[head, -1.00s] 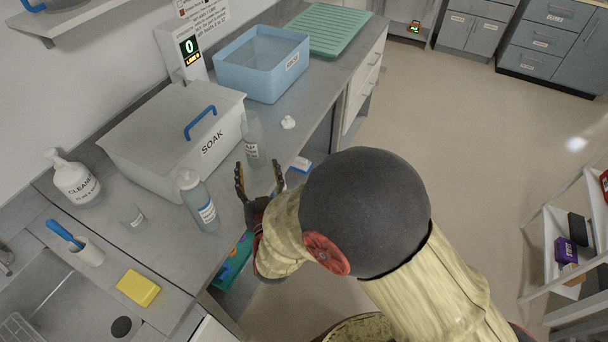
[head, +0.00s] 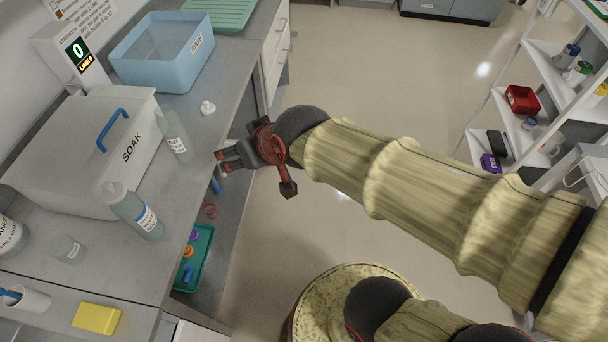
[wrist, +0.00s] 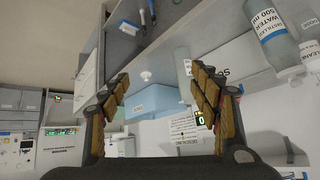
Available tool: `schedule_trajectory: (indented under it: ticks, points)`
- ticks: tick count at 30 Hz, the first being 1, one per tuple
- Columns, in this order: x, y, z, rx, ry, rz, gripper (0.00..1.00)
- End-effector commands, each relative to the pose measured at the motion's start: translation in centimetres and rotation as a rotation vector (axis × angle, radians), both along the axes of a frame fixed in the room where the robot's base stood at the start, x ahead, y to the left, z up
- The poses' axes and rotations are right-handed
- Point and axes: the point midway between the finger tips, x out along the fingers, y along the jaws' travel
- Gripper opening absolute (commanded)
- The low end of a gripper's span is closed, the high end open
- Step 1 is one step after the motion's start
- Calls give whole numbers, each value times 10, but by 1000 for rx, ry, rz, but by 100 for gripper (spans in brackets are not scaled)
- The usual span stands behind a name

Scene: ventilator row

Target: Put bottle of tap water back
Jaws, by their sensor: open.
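A clear bottle with a white label (head: 175,136), probably the tap water, stands upright on the counter beside the soak bin; its label is too small to read fully. It appears cap-less, and it also shows in the wrist view (wrist: 183,68). A second, capped bottle (head: 135,212) stands nearer; the wrist view shows its label as distilled water (wrist: 268,38). My gripper (head: 219,161) is open and empty, right of the first bottle and apart from it, near the counter's front edge. In the wrist view nothing is between its fingers (wrist: 160,95).
The grey soak bin (head: 85,160) with a blue handle and a blue tub (head: 165,55) stand behind. A small white cap-like piece (head: 207,107) lies on the counter. A teal tray (head: 195,257) sits below the counter. Shelves (head: 530,110) stand at right; the floor between is clear.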

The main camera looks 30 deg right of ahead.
Motion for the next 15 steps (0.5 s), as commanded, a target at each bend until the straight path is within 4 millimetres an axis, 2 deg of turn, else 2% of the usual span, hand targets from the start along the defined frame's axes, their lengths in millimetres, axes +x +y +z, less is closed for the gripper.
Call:
schedule_trajectory:
  ticks: [1,3,7,10,15]
  points:
    - [-22,-16,6,-20,36,-17,63]
    - [-53,-34,8,-50,100,-37,63]
    - [-99,-58,9,-94,191,-72,63]
    - [-119,-68,9,-112,233,-90,63]
    - [-129,-72,8,-120,255,-97,63]
